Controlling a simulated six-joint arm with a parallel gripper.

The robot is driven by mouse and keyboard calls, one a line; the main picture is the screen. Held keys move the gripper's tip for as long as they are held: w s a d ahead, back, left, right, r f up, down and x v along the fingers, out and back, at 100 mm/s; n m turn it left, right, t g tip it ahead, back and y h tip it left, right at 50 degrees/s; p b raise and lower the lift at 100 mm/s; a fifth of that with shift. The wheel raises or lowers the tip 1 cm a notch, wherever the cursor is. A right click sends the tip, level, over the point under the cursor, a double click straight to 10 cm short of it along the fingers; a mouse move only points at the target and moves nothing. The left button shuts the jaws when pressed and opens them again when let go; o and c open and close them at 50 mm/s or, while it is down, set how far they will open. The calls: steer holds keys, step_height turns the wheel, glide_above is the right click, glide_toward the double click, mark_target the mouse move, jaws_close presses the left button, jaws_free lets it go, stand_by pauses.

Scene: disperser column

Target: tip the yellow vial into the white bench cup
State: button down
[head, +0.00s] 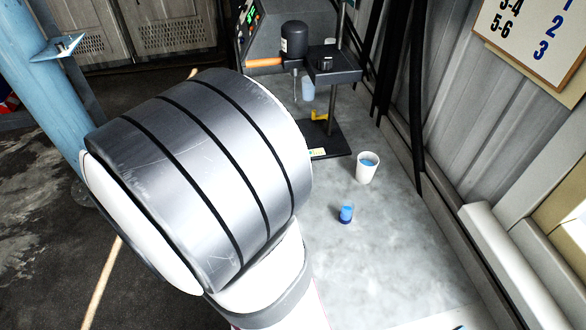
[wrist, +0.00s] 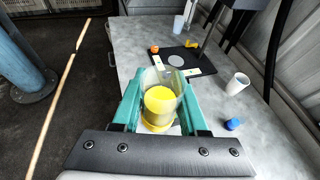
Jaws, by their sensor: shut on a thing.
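My gripper (wrist: 160,92) shows in the wrist view with its two teal fingers closed on the yellow vial (wrist: 160,102). The vial is clear, with yellow contents and a yellow base ring, and no pouring shows. In the head view my arm hides the gripper and the vial. The white bench cup (head: 367,170) stands upright on the grey bench with blue contents inside. It also shows in the wrist view (wrist: 237,84), to the right of the held vial and apart from it.
Behind is a dark disperser stand (head: 330,138) with a yellow clamp (head: 319,116). The corrugated wall (head: 460,130) bounds the bench on the right.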

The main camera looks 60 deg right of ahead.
steer(key=w+a+r+n+t+y, duration=0.4)
steer(key=w+a+r+n+t, duration=0.15)
steer(key=w+a+r, duration=0.35)
steer(key=s+d+f+m+g+h, duration=0.2)
steer(key=s+d+f+g, duration=0.1)
steer(key=d, duration=0.6)
steer(key=s+d+f+m+g+h, duration=0.1)
steer(key=s+d+f+m+g, duration=0.2)
steer(key=d, duration=0.5)
steer(key=s+d+f+m+g+h, duration=0.2)
steer(key=s+d+f+g, duration=0.15)
steer(key=d, duration=0.55)
steer(key=s+d+f+m+g+y, duration=0.1)
steer(key=s+d+f+m+g, duration=0.2)
steer(key=s+d+f, duration=0.5)
steer(key=s+d+f+m+g, duration=0.2)
steer(key=s+f+g, duration=0.1)
steer(key=s, duration=0.8)
steer(key=s+d+f+m+g+y, duration=0.1)
steer(key=s+d+f+m+g, duration=0.15)
steer(key=s+d+f, duration=0.55)
step_height(320, 180, up, 6)
steer(key=w+a+n+g+h, duration=0.1)
steer(key=n+g, duration=0.6)
steer(key=n, duration=0.8)
steer(key=shift+w+a, duration=0.2)
